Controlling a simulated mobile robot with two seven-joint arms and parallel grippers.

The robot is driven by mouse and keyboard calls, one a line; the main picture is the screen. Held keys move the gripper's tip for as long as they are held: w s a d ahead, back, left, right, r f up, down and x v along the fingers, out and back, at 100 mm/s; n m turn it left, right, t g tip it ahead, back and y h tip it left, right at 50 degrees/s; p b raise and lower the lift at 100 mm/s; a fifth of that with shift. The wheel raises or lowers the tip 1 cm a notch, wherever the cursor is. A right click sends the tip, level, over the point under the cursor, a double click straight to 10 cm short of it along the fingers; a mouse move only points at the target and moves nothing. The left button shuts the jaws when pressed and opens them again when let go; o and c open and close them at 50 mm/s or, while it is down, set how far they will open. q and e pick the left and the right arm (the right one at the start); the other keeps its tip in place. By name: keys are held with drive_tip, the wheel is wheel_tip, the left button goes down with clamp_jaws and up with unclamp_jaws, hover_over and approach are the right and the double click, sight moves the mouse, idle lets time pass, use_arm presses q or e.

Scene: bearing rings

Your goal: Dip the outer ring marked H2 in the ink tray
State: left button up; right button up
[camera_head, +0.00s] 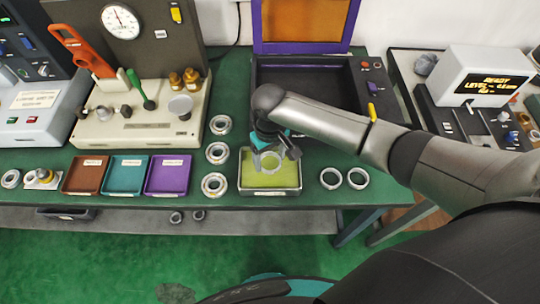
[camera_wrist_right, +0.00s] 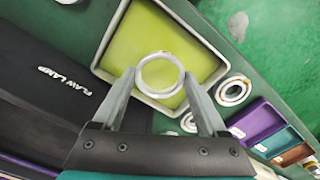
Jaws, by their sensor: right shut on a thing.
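The ink tray (camera_head: 270,192) is a pale-rimmed tray with a yellow-green inside at the front edge of the green bench; it also fills the upper middle of the right wrist view (camera_wrist_right: 137,45). My right gripper (camera_head: 272,156) points down over it, shut on a pale metal ring (camera_wrist_right: 160,55), which sits between the two fingertips (camera_wrist_right: 161,82). The ring lies over the yellow-green area, and I cannot tell whether it touches the surface. No H2 mark is readable on it. My left gripper is not in view.
Two loose rings (camera_head: 331,178) lie right of the tray. Several bearings (camera_head: 214,185) stand in a column to its left. Brown, teal and purple bins (camera_head: 168,175) are further left. A dark open box (camera_head: 320,75) with a purple-framed lid stands behind my right arm.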

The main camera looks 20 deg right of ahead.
drive_tip(key=shift+f+b, duration=1.3)
drive_tip(key=shift+f, duration=1.45)
idle(1.2)
wheel_tip(320, 180, up, 9)
drive_tip(key=p, duration=0.9)
drive_tip(key=shift+f+p, duration=0.15)
drive_tip(key=shift+p, duration=0.25)
drive_tip(key=shift+f, duration=0.1)
idle(0.9)
